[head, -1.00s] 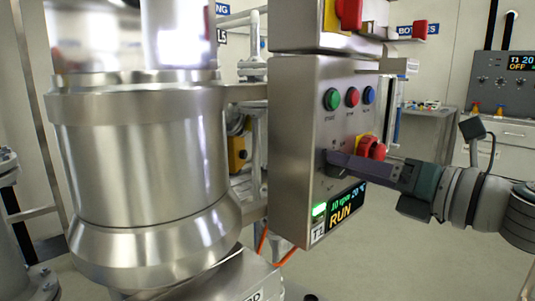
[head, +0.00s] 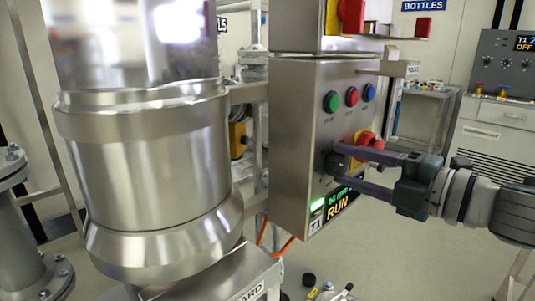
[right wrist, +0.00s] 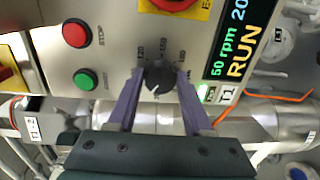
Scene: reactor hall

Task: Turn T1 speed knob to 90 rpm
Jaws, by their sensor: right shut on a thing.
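The T1 speed knob (right wrist: 160,76) is a dark round knob on the steel control panel (head: 295,170), with a printed number scale around it. My right gripper (right wrist: 157,80) has its two purple fingers on either side of the knob, shut on it. In the head view my right gripper (head: 334,165) reaches the panel from the right and mostly hides the knob. The T1 display (right wrist: 237,50) reads 50 rpm and RUN; in the head view the display (head: 342,203) is partly covered by a finger. My left gripper is not in view.
A red emergency stop on yellow (head: 369,140) sits just above my right fingers. Green (head: 331,102), red (head: 352,97) and blue (head: 369,92) buttons are higher on the panel. A large steel vessel (head: 145,170) stands left.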

